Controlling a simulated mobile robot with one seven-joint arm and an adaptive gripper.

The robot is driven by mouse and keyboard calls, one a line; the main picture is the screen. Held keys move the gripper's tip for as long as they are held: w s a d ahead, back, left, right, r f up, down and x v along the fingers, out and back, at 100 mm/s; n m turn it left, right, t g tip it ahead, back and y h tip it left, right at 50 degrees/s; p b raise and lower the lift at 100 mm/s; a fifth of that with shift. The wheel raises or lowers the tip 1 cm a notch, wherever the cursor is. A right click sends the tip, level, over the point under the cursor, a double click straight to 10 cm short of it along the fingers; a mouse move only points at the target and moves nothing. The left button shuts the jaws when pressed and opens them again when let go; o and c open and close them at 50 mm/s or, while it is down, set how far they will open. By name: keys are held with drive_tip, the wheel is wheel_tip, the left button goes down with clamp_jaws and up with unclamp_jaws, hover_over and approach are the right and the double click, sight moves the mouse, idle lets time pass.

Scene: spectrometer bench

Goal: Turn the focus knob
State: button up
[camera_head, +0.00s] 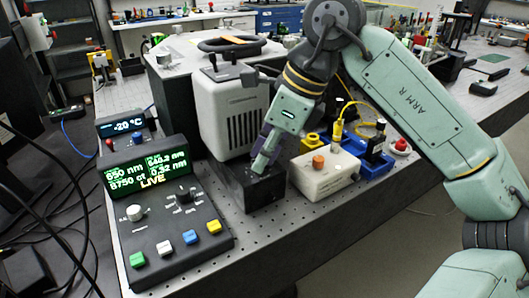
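My gripper (262,161) points down and left at the black block (252,196) in front of the white instrument housing (232,113). Its fingertips are at or just above the top of this block; I cannot tell whether they touch it. The fingers overlap in this view, so their opening and any grip are unclear. No knob labelled focus can be made out; one at the fingertips could be hidden by them. The console (172,244) at front left carries a white knob (134,212) and a dark knob (184,193), with labels too small to read.
The console display (148,173) reads "LIVE". Several coloured buttons line its front. Right of my gripper stand a cream box (322,182) with an orange knob (318,161), a blue holder (374,165) and a yellow cable (337,130). The bench's front edge (300,240) is clear.

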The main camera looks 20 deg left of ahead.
drive_tip(key=o, duration=0.5)
drive_tip(key=v, duration=1.2)
drive_tip(key=shift+a+r, duration=0.1)
drive_tip(key=shift+s, duration=0.1)
